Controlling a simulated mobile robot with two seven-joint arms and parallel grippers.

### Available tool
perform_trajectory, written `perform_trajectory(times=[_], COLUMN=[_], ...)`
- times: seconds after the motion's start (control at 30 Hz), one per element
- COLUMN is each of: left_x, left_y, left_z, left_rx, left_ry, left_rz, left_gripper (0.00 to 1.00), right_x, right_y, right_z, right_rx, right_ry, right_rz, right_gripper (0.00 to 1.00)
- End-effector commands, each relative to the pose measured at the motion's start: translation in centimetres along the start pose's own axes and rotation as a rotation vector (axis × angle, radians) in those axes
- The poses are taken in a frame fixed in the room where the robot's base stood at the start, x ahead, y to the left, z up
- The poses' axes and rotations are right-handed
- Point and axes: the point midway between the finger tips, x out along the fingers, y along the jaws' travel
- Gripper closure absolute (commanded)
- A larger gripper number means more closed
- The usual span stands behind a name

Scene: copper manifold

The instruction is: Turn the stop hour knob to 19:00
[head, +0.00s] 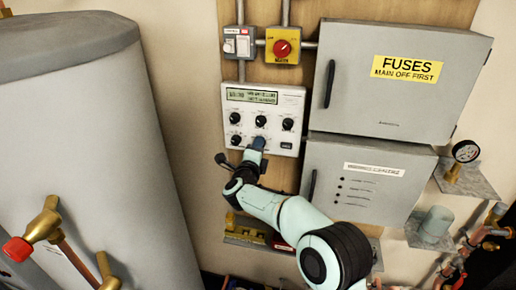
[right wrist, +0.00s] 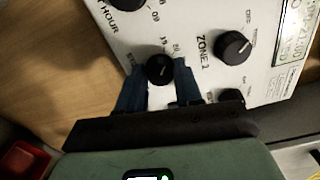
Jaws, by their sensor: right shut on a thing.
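The white control panel (head: 297,104) hangs on the wooden board and has a lit display (head: 252,96) whose text is too small to read. My right gripper (head: 258,143) is at the panel's lower middle, hiding the knob there. In the right wrist view, my right gripper (right wrist: 157,88) has its blue fingers on either side of this dark round knob (right wrist: 160,68), shut on it. It appears to be the stop hour knob; its label is mostly hidden, and its pointer setting is unclear. Another knob (right wrist: 130,3) sits beside a label ending in "HOUR". My left gripper is not in view.
A ZONE 2 knob (right wrist: 234,45) is close to the gripped one. A grey fuse box (head: 400,85) and a lower grey box (head: 365,185) stand right of the panel. A large grey tank (head: 85,150) fills the left. A yellow switch with a red knob (head: 282,47) is above.

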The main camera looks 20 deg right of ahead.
Motion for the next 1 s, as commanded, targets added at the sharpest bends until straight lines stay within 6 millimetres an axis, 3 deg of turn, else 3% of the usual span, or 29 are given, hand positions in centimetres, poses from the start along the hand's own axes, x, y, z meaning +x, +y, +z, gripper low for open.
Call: perform_trajectory(times=[0.33, 0.87, 0.9, 0.97, 1.0], left_x=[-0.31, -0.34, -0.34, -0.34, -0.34], left_y=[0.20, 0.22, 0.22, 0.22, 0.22], left_z=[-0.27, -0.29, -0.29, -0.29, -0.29], left_rx=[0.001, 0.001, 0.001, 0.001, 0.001], left_ry=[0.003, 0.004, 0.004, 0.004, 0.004], left_rz=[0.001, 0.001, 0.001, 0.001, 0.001], left_gripper=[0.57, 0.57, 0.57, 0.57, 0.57], right_x=[0.02, 0.01, 0.02, 0.02, 0.01], right_y=[-0.30, -0.28, -0.28, -0.27, -0.24], right_z=[0.10, 0.10, 0.10, 0.09, 0.08], right_rx=[-0.143, -0.170, -0.170, -0.169, -0.169], right_ry=[-0.002, -0.002, -0.002, -0.001, -0.001], right_rz=[-0.006, -0.006, -0.006, -0.006, -0.005], right_gripper=[0.96, 0.96, 0.62, 0.43, 0.41])
